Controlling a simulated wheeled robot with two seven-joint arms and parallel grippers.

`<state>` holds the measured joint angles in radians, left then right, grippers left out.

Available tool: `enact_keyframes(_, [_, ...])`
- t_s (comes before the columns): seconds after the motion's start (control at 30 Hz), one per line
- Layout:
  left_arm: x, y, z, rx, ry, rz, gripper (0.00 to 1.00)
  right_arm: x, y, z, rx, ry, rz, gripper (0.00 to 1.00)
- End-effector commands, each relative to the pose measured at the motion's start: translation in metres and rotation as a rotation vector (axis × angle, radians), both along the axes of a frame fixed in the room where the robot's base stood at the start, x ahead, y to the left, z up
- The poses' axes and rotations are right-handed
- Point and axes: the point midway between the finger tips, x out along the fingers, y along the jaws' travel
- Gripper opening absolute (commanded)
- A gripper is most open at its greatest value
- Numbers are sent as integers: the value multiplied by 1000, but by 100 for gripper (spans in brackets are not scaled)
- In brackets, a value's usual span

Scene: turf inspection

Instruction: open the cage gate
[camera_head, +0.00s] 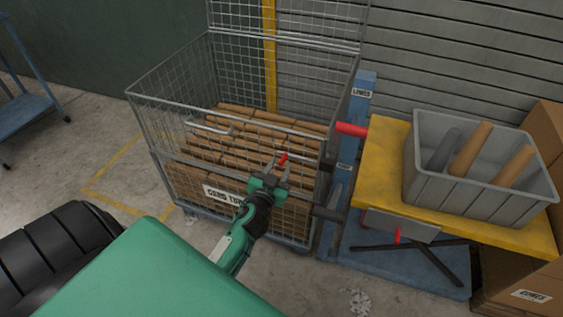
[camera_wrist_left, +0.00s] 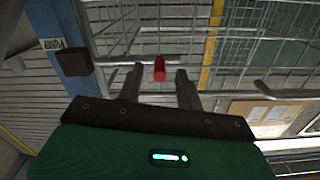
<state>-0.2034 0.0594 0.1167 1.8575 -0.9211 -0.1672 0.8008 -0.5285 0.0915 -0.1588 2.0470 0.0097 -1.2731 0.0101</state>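The wire cage (camera_head: 180,122) stands in the middle of the head view, filled with brown boxes. Its front mesh gate carries a grey bar handle (camera_head: 208,128) and a label plate (camera_head: 222,196). A red latch knob (camera_head: 283,158) shows at the gate's right part. My left gripper (camera_head: 279,168) is in front of the gate, just below the knob in the picture. In the left wrist view the red knob (camera_wrist_left: 159,68) appears between the two spread fingers of my left gripper (camera_wrist_left: 158,82). I cannot tell whether they touch it. My right gripper is not in view.
A grey bin (camera_head: 478,190) with rolls sits on the table. Cardboard boxes (camera_head: 528,282) stand at far right.

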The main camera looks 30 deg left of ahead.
Motion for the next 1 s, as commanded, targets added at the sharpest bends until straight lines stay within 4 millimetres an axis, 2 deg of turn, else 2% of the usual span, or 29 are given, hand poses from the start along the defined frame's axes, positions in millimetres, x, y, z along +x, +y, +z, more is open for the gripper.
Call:
enact_keyframes(0.2, [21, 4, 0, 1, -1, -1, 36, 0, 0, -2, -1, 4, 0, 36])
enact_keyframes(0.57, [25, 6, -1, 1, 1, -1, 36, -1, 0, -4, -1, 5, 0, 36])
enact_keyframes(0.77, [25, 6, 0, 1, 1, -1, 0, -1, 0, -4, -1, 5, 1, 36])
enact_keyframes(1.0, [25, 3, -1, -1, 1, -1, 0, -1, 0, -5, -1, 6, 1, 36])
